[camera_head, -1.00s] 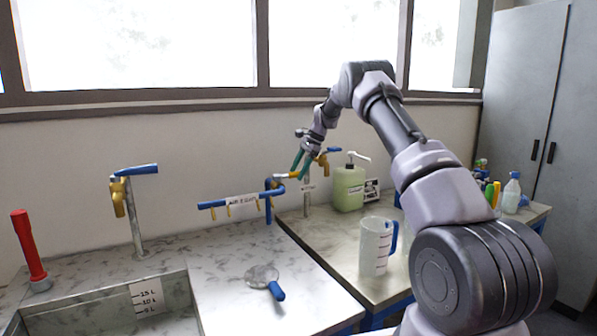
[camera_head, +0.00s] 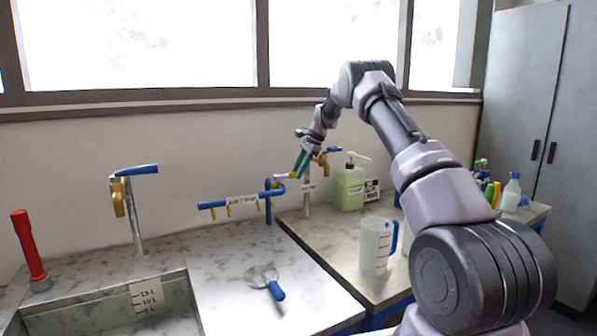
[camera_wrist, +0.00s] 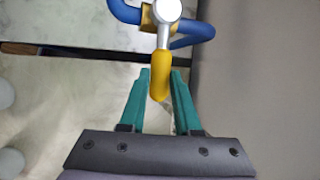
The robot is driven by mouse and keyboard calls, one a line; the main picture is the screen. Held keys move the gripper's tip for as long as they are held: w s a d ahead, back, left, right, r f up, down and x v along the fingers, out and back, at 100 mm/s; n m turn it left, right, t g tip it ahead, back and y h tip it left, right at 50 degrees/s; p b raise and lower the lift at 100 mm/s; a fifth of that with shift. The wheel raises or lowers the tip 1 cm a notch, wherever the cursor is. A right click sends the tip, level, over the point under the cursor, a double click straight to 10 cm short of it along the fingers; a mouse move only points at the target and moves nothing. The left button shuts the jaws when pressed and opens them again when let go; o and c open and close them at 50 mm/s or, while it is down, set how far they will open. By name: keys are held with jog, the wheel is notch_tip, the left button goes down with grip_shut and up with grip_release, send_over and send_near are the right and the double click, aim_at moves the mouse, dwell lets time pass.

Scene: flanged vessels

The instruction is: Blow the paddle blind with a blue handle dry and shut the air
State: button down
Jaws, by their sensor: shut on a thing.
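The paddle blind with a blue handle (camera_head: 277,291) lies on the marble counter, its round grey disc (camera_head: 262,274) toward the back. I cannot tell whether it is wet. The blue air pipe (camera_head: 230,202) with small yellow nozzles runs along the wall behind it, with a label. At its right end is a valve with a yellow lever, which shows clearly in the wrist view (camera_wrist: 160,75). My gripper (camera_head: 299,168), with green fingers, is at this valve. In the wrist view the fingers (camera_wrist: 160,92) are shut on the lever's yellow end.
A sink (camera_head: 150,305) with a tap (camera_head: 135,210) is at the left, beside a red upright handle (camera_head: 29,245). A clear jug (camera_head: 375,247) and a green soap bottle (camera_head: 348,187) stand on the right-hand table. The counter around the blind is clear.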

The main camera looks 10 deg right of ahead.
jog(key=shift+s+d+r, duration=0.1)
jog(key=shift+s, duration=0.05)
dwell(0.8)
jog(key=s+a+m+t+h, duration=0.3)
jog(key=s+m, duration=0.6)
jog(key=m, duration=0.5)
jog(key=shift+a+t+h, duration=0.4)
jog(key=shift+t+h, duration=0.1)
jog(key=shift+h, duration=0.4)
jog(key=c, duration=0.6)
grip_release()
jog(key=shift+s, duration=0.1)
jog(key=v, duration=1)
jog(key=shift+s+r, duration=0.2)
jog(key=shift+r, duration=0.15)
